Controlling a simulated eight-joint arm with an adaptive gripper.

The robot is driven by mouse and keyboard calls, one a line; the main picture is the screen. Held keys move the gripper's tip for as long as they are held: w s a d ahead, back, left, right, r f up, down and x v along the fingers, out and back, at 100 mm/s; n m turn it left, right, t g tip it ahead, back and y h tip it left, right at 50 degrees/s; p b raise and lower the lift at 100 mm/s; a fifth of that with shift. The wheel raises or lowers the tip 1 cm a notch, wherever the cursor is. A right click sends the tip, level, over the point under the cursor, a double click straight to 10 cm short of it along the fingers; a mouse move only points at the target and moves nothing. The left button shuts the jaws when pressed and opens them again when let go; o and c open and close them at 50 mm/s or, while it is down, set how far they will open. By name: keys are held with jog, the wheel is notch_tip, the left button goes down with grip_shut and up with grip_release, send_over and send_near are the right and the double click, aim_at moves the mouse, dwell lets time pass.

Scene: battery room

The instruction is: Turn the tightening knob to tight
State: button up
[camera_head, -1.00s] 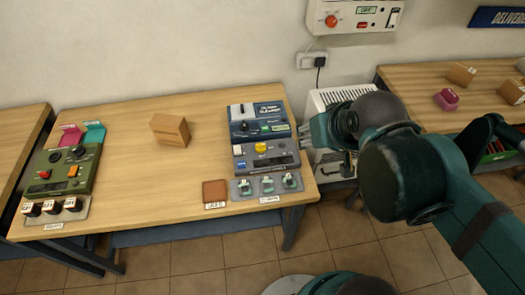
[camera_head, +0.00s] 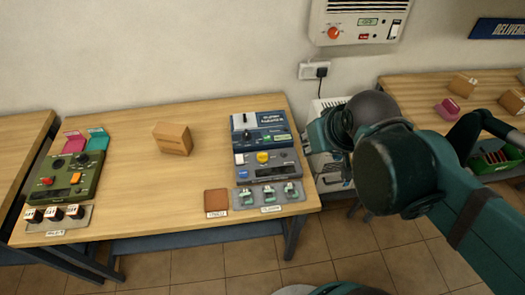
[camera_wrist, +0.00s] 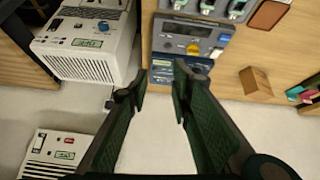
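No label reading "tightening" is legible, so I cannot tell which knob it is. A blue unit (camera_head: 260,128) with a dark knob (camera_head: 246,134) stands at the table's right end. A grey unit (camera_head: 268,165) with a yellow knob (camera_head: 263,157) sits in front of it; this yellow knob also shows in the wrist view (camera_wrist: 193,48). A green unit (camera_head: 70,178) with dark knobs and a red-orange button stands at the left. A wall unit (camera_head: 360,22) has an orange-red knob (camera_head: 334,33). My gripper (camera_wrist: 158,92) is open and empty, right of the blue unit.
A cardboard box (camera_head: 172,139) stands mid-table, with bare wood around it. A brown pad (camera_head: 216,200) and a tray (camera_head: 296,205) of small green-white parts lie along the front edge. A white vented appliance (camera_wrist: 85,40) stands beside the table. Another table (camera_head: 420,80) is at right.

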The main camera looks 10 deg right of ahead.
jog(key=w+a+n+g+p, duration=0.1)
jog(key=w+a+n, duration=0.1)
jog(key=w+n, duration=0.15)
jog(key=n+g+p, duration=0.6)
jog(key=n+p, duration=0.1)
jog(key=n, duration=0.6)
send_over(262, 154)
jog(key=shift+d+f, duration=0.1)
jog(key=shift+f, duration=6.8)
jog(key=shift+f, duration=0.1)
jog(key=shift+f+b, duration=0.65)
jog(key=shift+f, duration=3.15)
jog(key=shift+c, duration=0.7)
